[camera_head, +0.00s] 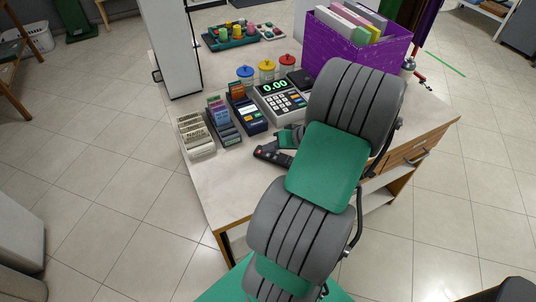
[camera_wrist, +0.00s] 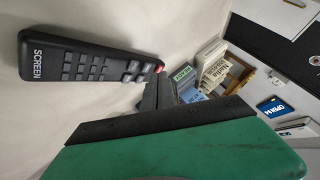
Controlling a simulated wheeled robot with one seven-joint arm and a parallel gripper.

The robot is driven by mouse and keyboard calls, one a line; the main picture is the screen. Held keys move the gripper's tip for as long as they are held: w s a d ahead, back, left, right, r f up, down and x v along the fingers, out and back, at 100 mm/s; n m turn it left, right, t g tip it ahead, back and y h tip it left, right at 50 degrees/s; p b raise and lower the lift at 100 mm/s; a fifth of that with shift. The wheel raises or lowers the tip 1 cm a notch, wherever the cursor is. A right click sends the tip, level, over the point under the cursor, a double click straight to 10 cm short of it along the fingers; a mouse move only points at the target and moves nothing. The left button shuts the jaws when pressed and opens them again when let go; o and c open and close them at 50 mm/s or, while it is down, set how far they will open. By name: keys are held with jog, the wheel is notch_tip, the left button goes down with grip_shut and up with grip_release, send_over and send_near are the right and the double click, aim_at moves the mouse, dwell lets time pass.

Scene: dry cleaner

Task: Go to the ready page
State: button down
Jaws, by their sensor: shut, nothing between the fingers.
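A black remote control (camera_head: 272,155) lies on the counter near its front edge. In the wrist view the remote (camera_wrist: 85,65) shows grey keys, a red key at one end and the word SCREEN at the other. My gripper (camera_head: 284,138) is shut and empty, just behind the remote in the head view. In the wrist view my gripper's dark fingers (camera_wrist: 158,93) are beside the red-key end; whether they touch it I cannot tell.
A till (camera_head: 277,100) reading 0.00, card boxes (camera_head: 222,122), colour-lidded jars (camera_head: 266,70) and a purple crate (camera_head: 345,45) crowd the counter (camera_head: 215,180). A tall white panel (camera_head: 178,50) stands at its left. The counter's front left is clear.

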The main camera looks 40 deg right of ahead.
jog(key=shift+f, duration=0.4)
jog(key=shift+f+b, duration=0.35)
jog(key=shift+b, duration=0.15)
jog(key=shift+r, duration=0.15)
dwell(0.4)
jog(key=shift+r+p, duration=0.65)
notch_tip(320, 180, up, 5)
jog(key=p, duration=0.3)
jog(key=shift+p, duration=0.4)
